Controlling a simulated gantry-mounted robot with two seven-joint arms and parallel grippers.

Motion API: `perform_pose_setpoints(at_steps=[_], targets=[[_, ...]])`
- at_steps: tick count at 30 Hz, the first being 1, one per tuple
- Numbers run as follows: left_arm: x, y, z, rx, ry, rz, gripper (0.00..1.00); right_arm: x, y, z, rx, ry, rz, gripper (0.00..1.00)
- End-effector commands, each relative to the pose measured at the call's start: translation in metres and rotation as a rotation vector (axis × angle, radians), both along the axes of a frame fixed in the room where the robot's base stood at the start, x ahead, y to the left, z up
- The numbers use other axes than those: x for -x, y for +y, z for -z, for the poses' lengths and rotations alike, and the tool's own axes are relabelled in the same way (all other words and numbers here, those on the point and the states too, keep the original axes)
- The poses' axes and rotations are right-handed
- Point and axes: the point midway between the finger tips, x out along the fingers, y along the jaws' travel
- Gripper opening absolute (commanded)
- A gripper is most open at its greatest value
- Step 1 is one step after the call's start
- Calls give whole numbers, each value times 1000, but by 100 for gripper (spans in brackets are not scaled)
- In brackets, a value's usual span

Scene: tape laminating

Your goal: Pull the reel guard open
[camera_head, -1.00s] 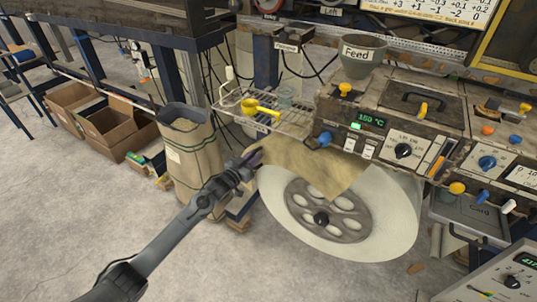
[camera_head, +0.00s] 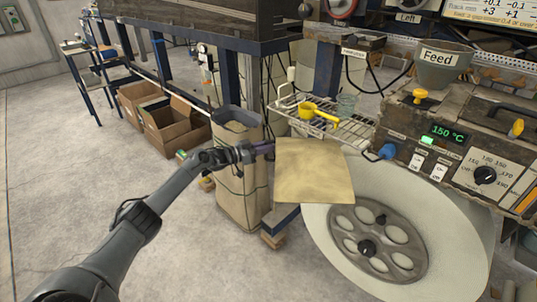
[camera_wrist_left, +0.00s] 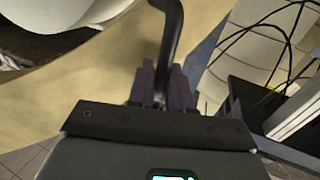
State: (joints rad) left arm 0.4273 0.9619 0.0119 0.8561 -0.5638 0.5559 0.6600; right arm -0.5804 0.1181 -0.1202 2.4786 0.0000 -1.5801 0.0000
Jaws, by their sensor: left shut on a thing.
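The reel guard (camera_head: 313,172) is a tan, scuffed plate at the upper left of the white reel (camera_head: 470,235); much of it stands out past the reel's left side. The reel's grey spoked hub (camera_head: 378,243) shows uncovered. My left gripper (camera_head: 262,149) is at the guard's left edge. In the left wrist view my purple fingertips (camera_wrist_left: 161,86) are shut on a black curved handle (camera_wrist_left: 168,30) in front of the tan guard (camera_wrist_left: 85,88). The handle is hidden in the head view. My right gripper is not in view.
A wire shelf (camera_head: 330,122) with a yellow scoop (camera_head: 318,112) sits just above the guard. A tall paper sack (camera_head: 240,190) stands close behind my left gripper. The machine panel (camera_head: 490,150) is at right. Open floor (camera_head: 90,190) lies to the left.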

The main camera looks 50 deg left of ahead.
Motion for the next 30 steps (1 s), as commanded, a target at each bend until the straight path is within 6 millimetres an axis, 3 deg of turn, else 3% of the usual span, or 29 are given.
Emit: perform_pose_setpoints(at_steps=[11,12,15,30], targets=[[0,0,2,0,5,0,0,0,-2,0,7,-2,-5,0],[0,0,2,0,5,0,24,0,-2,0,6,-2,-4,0],[0,0,2,0,4,0,35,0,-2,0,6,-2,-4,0],[4,1,0,-1,3,0,35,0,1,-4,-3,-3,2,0]])
